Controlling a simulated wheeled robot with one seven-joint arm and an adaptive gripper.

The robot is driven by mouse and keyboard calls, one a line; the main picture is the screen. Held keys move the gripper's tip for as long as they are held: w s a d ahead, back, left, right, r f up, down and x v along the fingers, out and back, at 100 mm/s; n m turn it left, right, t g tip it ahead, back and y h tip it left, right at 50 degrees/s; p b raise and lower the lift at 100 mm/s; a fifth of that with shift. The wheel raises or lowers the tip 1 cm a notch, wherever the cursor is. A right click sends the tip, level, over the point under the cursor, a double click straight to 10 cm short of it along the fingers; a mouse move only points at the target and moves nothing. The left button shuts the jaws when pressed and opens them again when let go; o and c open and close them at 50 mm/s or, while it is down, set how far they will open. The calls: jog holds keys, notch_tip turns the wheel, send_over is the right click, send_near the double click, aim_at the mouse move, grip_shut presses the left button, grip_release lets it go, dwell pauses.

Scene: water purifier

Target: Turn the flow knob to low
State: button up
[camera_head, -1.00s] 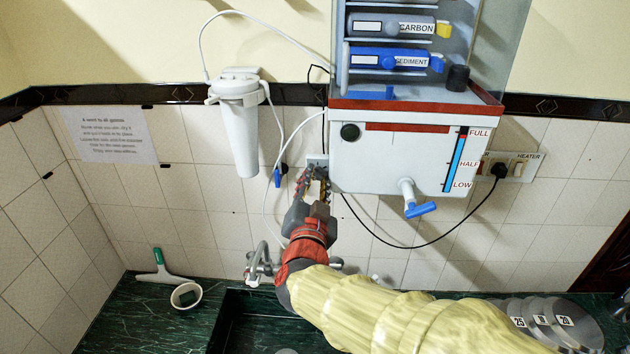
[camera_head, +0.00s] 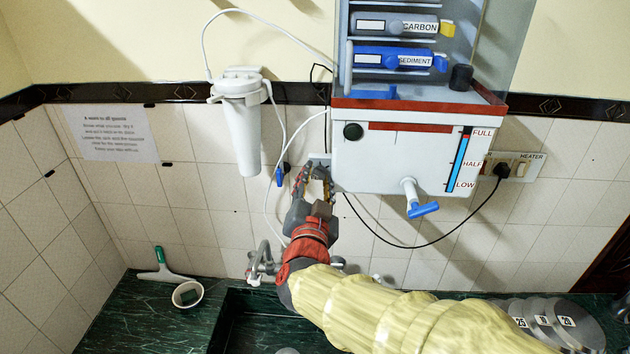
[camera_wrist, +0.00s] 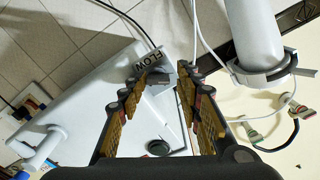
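The white purifier box (camera_head: 400,160) hangs on the tiled wall. The wrist view shows a black FLOW label (camera_wrist: 149,59) on its side, just beyond my fingertips. A small grey part (camera_wrist: 159,88), which looks like the flow knob, shows between the fingertips; its setting cannot be read. In the head view my fingers hide that spot at the box's left side. My gripper (camera_head: 314,168) is there with its fingers apart; it also shows in the wrist view (camera_wrist: 166,78). I cannot tell whether a finger touches the knob.
A blue-handled tap (camera_head: 422,209) sticks out below the box. The level gauge (camera_head: 457,160) reads FULL, HALF, LOW. A white filter canister (camera_head: 242,125) and thin hoses hang left of my gripper. The sink faucet (camera_head: 262,266) is below. A cup (camera_head: 187,294) stands on the counter.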

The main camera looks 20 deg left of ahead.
jog(key=s+d, duration=0.1)
jog(key=s, duration=0.7)
jog(key=shift+d, duration=0.3)
